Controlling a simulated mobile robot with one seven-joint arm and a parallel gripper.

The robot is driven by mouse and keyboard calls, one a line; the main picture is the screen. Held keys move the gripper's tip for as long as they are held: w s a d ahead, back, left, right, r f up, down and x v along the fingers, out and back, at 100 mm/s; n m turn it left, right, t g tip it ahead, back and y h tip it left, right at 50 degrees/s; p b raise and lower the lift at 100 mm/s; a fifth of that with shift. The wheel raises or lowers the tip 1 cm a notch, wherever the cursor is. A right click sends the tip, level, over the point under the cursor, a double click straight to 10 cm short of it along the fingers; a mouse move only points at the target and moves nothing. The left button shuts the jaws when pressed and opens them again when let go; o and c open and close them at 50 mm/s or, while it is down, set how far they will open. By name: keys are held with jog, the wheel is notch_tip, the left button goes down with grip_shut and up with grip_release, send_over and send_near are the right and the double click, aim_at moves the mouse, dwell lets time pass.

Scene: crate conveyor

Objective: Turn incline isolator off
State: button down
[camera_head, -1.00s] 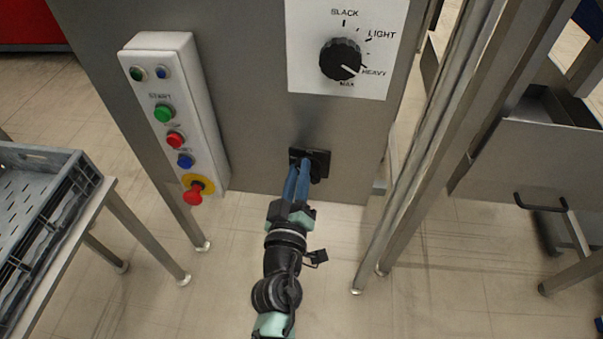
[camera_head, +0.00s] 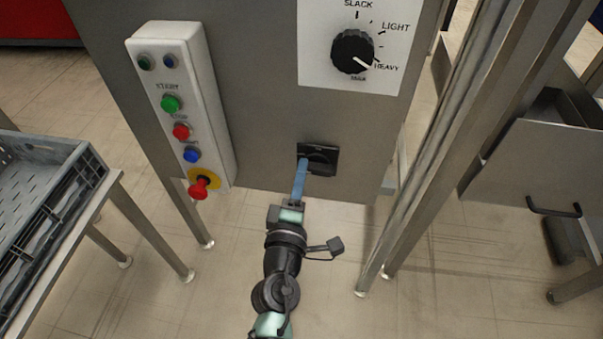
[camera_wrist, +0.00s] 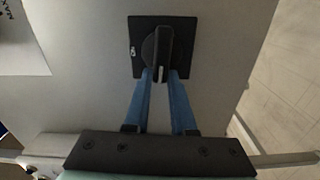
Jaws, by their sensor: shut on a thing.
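The incline isolator is a black square plate (camera_head: 330,153) with a black rotary handle, low on the grey cabinet face. In the wrist view the handle (camera_wrist: 163,45) stands out from the plate (camera_wrist: 184,60), with a pale mark at its near end. My gripper (camera_head: 303,166) is at the isolator, its blue fingers overlapping in the head view. In the wrist view my gripper (camera_wrist: 161,73) has one finger on each side of the handle, shut on it. The handle appears to lie roughly sideways across the plate in the head view; the fingers partly hide it.
A white button box (camera_head: 188,100) with a red emergency stop (camera_head: 199,188) is left of the isolator. A black tension dial (camera_head: 352,52) is above it. Metal posts (camera_head: 450,150) stand close on the right. A grey crate (camera_head: 60,190) is at the left.

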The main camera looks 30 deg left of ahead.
jog(key=shift+f+n, duration=0.15)
jog(key=shift+n, duration=0.25)
jog(key=c, duration=0.7)
grip_release()
jog(key=shift+c, duration=0.2)
jog(key=shift+s, duration=0.1)
